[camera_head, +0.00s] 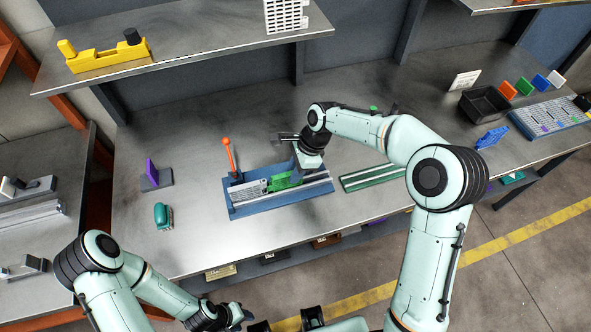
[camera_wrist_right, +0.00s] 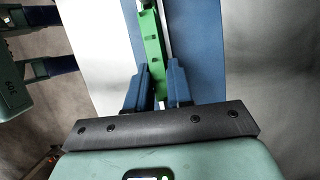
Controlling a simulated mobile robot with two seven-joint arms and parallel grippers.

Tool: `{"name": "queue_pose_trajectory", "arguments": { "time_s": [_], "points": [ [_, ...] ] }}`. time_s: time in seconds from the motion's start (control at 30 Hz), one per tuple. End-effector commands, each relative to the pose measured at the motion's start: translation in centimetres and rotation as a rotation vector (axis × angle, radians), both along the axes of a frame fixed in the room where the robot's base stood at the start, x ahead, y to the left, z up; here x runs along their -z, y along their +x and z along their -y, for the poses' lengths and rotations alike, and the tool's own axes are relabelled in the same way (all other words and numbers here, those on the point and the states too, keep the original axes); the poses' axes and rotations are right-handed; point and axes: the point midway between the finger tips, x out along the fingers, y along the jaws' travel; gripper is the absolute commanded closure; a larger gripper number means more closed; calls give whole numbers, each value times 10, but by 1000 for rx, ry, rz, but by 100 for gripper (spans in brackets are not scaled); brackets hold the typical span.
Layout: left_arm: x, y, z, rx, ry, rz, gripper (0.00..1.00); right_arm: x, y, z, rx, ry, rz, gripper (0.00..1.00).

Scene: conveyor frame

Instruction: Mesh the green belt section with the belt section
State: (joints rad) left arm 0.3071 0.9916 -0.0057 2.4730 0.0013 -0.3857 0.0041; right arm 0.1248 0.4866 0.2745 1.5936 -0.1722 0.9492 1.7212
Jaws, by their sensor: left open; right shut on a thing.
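The green belt section (camera_head: 284,181) lies on the blue conveyor frame (camera_head: 280,207), beside the grey belt section (camera_head: 249,190) on its left. From here I cannot tell whether their teeth are engaged. My right gripper (camera_head: 296,172) reaches down over the frame and is shut on the green section. In the right wrist view the green section (camera_wrist_right: 151,40) runs up and away from between the blue fingers of my right gripper (camera_wrist_right: 159,80). My left gripper (camera_head: 243,316) is open and empty, low in front of the bench, away from the frame.
An orange-handled lever (camera_head: 228,155) stands at the frame's back left. A green rail piece (camera_head: 370,177) lies to the right. A teal object (camera_head: 162,215) and a purple plate on a grey base (camera_head: 152,174) are on the left. A black bin (camera_head: 484,103) stands further right.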

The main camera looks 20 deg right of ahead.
Motion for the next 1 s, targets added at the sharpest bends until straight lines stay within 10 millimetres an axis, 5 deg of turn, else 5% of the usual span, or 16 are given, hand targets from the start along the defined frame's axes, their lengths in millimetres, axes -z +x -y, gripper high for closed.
{"name": "queue_pose_trajectory", "arguments": {
  "time_s": [0.6, 0.63, 0.7, 1.0],
  "points": [
    [-2, 1, 0, 0, 0, 1, 57, -2, 0, -12, -1, 3, 3, 100],
    [-2, 1, 0, 0, 0, 1, 57, -2, 0, -12, -1, 3, 3, 73],
    [-2, 1, 0, 0, 0, 1, 57, -2, 0, -12, -1, 3, 3, 50],
    [-2, 1, 0, 0, 0, 1, 57, -1, 0, -11, -1, 1, 1, 49]
  ]
}}
